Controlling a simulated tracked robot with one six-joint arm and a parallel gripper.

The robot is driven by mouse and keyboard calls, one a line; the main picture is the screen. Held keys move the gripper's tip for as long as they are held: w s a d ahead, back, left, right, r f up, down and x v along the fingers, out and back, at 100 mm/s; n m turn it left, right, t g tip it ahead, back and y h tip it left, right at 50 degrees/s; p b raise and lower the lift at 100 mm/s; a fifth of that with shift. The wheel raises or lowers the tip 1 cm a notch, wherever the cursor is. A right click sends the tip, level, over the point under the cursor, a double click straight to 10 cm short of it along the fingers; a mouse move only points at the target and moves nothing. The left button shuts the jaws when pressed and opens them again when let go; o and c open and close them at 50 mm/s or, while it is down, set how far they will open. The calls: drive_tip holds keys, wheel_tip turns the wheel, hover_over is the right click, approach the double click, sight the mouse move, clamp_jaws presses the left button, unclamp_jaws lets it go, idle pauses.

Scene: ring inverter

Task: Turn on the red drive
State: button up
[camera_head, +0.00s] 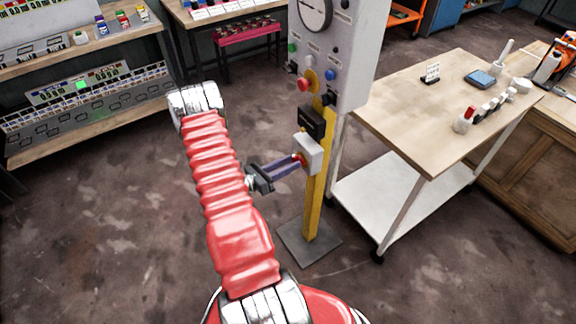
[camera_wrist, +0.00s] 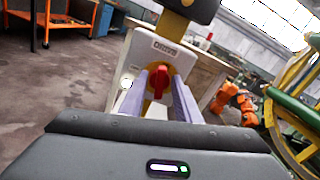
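A white switch box (camera_head: 311,150) sits on a yellow post in the head view, with a red knob (camera_head: 298,159) on its face. In the wrist view the box (camera_wrist: 146,47) carries a dark label too blurred to read surely. Its red knob (camera_wrist: 160,83) sits on a yellow plate and looks roughly upright in the picture. My gripper (camera_head: 287,163) reaches the box from the left. Its two purple fingers (camera_wrist: 160,90) stand open on either side of the knob, with yellow showing in the gaps. Whether the tips touch the plate is unclear.
A black box (camera_head: 312,122) sits just above the switch box. A grey panel (camera_head: 345,50) with a gauge and buttons stands higher on the post (camera_head: 315,200). A wooden-topped table (camera_head: 430,110) stands close on the right. The floor to the left is clear.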

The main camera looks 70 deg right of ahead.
drive_tip(key=shift+c, duration=0.6)
clamp_jaws()
drive_tip(key=shift+m, duration=1.6)
drive_tip(key=shift+o, duration=0.6)
unclamp_jaws()
drive_tip(key=shift+s+a, duration=0.1)
drive_tip(key=shift+a, duration=0.1)
